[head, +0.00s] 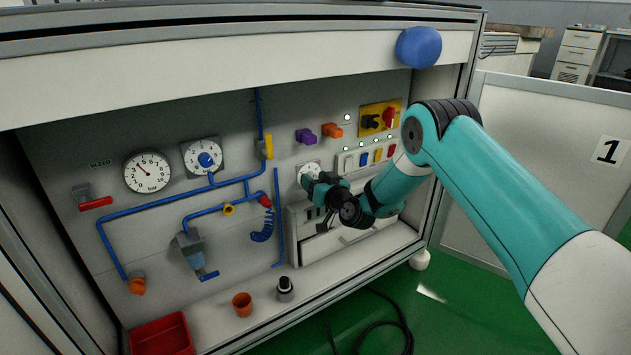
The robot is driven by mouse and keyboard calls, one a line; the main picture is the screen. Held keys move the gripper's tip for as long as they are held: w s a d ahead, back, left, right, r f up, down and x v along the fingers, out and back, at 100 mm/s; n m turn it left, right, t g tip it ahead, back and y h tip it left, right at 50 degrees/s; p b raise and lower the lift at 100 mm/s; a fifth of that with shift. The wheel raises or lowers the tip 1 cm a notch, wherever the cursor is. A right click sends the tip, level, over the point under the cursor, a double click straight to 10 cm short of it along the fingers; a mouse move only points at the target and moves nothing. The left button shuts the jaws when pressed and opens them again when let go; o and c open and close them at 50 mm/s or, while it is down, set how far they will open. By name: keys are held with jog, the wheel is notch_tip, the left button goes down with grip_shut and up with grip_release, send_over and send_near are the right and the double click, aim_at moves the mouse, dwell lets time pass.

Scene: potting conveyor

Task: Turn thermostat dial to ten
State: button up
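A small white round dial (304,168) is on the grey panel, right of the blue pipes. My gripper (311,181) is directly in front of it and hides its lower right part. I cannot tell whether the fingers touch its knob, and its setting is too small to read. No label shows which one is the thermostat.
A pressure gauge (148,172) and a red-handled valve (93,202) are at the left. A drawer unit (298,225) juts out below my gripper. The shelf below holds a red bin (163,338), an orange cup (242,303) and a dark-topped grey object (285,290).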

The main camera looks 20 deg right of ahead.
jog(key=c, duration=0.8)
jog(key=shift+m, duration=0.3)
jog(key=m+p, duration=0.3)
jog(key=m, duration=0.2)
jog(key=shift+r+m, duration=0.15)
jog(key=shift+m, duration=0.15)
jog(key=m+p, duration=0.3)
jog(key=m, duration=0.2)
jog(key=shift+m, duration=0.4)
jog(key=o, duration=0.9)
jog(key=shift+o, duration=0.2)
